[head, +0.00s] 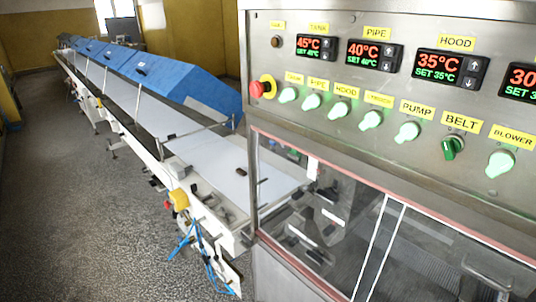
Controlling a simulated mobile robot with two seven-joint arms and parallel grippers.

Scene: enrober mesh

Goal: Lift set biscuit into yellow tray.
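A small dark brown piece (241,171), which looks like a chocolate-coated biscuit, lies on the white conveyor belt (205,157) near its close end, beside the steel machine. It is too small to tell whether its coating is set. I see no yellow tray in the head view. Neither of my grippers is in view.
The steel enrober cabinet (400,153) with its lit temperature displays and green knobs fills the right side. Blue covers (180,80) stand over the far belt. A yellow box (180,199) and blue cables (182,241) hang off the conveyor frame. The speckled floor (80,220) at left is clear.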

